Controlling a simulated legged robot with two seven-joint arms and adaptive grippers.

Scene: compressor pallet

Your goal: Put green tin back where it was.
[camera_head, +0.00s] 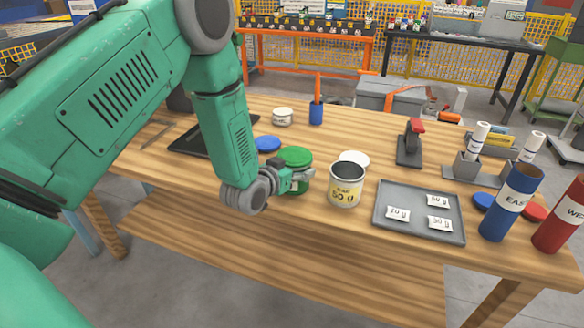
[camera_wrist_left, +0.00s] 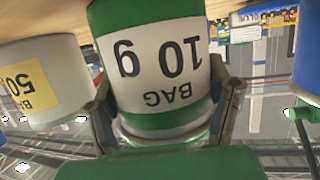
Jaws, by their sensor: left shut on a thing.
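The green tin (camera_head: 296,157) stands on the wooden table (camera_head: 335,235), left of the white tin. In the head view its green top shows and my arm hides much of its side. My left gripper (camera_head: 300,178) is shut on it from the near side. In the left wrist view the green tin (camera_wrist_left: 160,65) fills the middle, with a white label reading "BAG 10 g" upside down, and a finger of my left gripper (camera_wrist_left: 160,118) shows on each side of it. I cannot tell whether the tin touches the table. My right gripper is not in view.
The white tin (camera_head: 346,185) marked 50 g stands close on the right. A white disc (camera_head: 354,159) and a blue lid (camera_head: 267,144) lie nearby. A grey tray (camera_head: 418,229) with small bags and a blue cylinder (camera_head: 511,203) are further right.

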